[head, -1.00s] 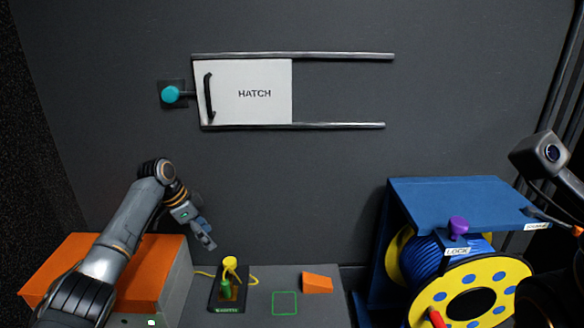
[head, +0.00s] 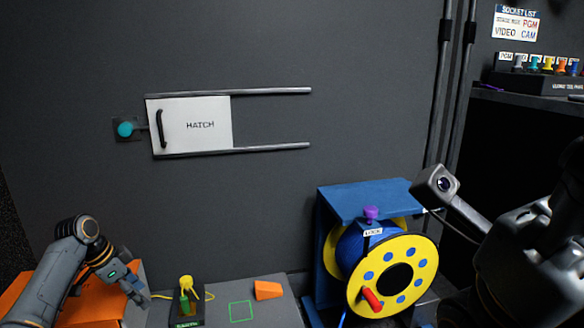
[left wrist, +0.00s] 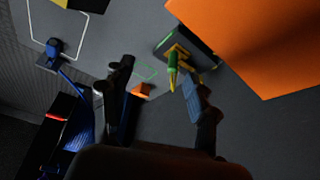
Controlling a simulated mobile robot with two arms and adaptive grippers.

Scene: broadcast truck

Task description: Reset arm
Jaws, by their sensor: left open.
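My left arm comes in from the lower left in the head view, over an orange-topped box (head: 92,305). Its gripper (head: 136,290) is small and points down to the right, left of a black stand (head: 187,308) with a yellow and green connector (head: 186,288). In the left wrist view the left gripper (left wrist: 160,100) has its two fingers wide apart with nothing between them that it touches. The same stand shows beyond the fingers there. My right arm fills the right side of the head view; its gripper does not show.
A blue-framed cable reel (head: 394,277) with a red handle and purple lock knob (head: 371,213) stands at lower centre right. An orange wedge (head: 268,290) lies near a green outlined square (head: 241,311). A white hatch (head: 195,124) sits between wall rails. A shelf of sockets (head: 540,75) is upper right.

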